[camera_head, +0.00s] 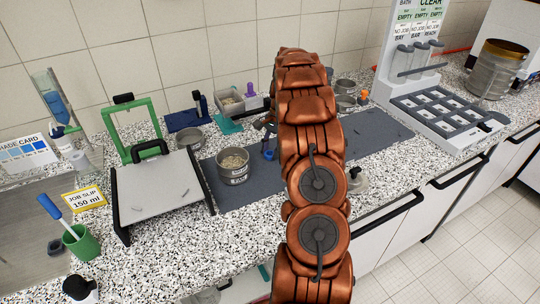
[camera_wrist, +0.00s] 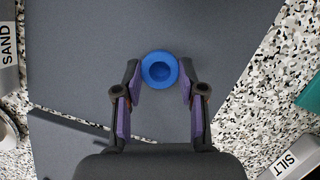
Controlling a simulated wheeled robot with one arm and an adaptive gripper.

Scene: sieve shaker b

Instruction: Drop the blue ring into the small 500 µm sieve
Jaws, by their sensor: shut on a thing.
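The blue ring (camera_wrist: 160,70) is round with a darker blue middle. In the wrist view it sits between the fingertips of my gripper (camera_wrist: 159,82), which is shut on it above the dark mat. In the head view a small blue piece (camera_head: 268,153) shows just left of my arm, and the arm hides most of the gripper. Round metal sieves or pans show in the head view: a filled one (camera_head: 234,178) on the mat, an emptier-looking one (camera_head: 191,147) behind it, and others right of my arm. I cannot read which is 500 µm.
The dark mat (camera_head: 375,130) lies on the speckled counter. A green-framed stand with a white plate (camera_head: 160,190) is at left, and a white rack (camera_head: 440,115) at right. The wrist view shows SAND (camera_wrist: 8,45) and SILT (camera_wrist: 285,165) labels at its edges.

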